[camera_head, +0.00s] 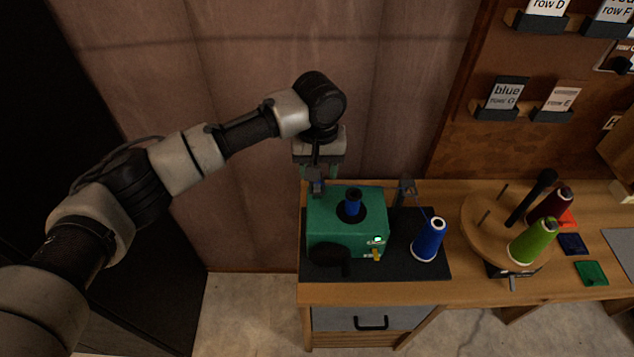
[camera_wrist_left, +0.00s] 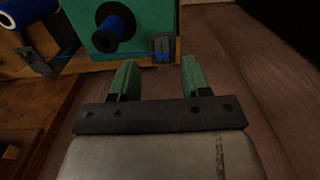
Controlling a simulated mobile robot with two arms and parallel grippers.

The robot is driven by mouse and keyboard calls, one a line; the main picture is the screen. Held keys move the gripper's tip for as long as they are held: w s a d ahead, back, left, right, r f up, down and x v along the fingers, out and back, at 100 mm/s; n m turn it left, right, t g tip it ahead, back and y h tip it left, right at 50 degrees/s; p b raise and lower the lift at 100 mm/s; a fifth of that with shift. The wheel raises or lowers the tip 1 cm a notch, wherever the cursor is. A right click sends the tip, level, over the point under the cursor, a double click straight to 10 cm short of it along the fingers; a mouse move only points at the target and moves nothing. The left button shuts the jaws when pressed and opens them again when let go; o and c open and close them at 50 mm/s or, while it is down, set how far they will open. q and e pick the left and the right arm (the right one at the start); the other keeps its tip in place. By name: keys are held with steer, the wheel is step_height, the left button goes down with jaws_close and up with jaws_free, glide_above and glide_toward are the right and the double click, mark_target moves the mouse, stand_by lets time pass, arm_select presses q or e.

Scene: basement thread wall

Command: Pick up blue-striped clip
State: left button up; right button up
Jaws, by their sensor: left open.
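A small grey-blue clip-like piece (camera_head: 318,187) sits at the back left corner of the green winder box (camera_head: 335,238). It also shows in the left wrist view (camera_wrist_left: 162,48), with a blue thread running to it; I cannot make out stripes clearly. My left gripper (camera_head: 319,172) is just behind and above that corner. In the left wrist view its two green fingers (camera_wrist_left: 158,68) are apart, with nothing between them, and the piece lies just beyond the tips. Contact is not visible. My right gripper is out of view.
A blue spool (camera_head: 352,205) is on the green box. A blue thread cone (camera_head: 429,240) and a thread guide (camera_head: 407,190) stand to its right. A round wooden stand (camera_head: 476,218) holds green and dark red cones.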

mark_target(317, 185)
arm_select(q)
step_height(317, 185, down, 4)
steer(key=shift+s+a+f+p, duration=0.1)
steer(key=shift+a+f+p, duration=0.1)
steer(key=shift+p, duration=0.4)
steer(key=shift+c, duration=0.5)
jaws_close()
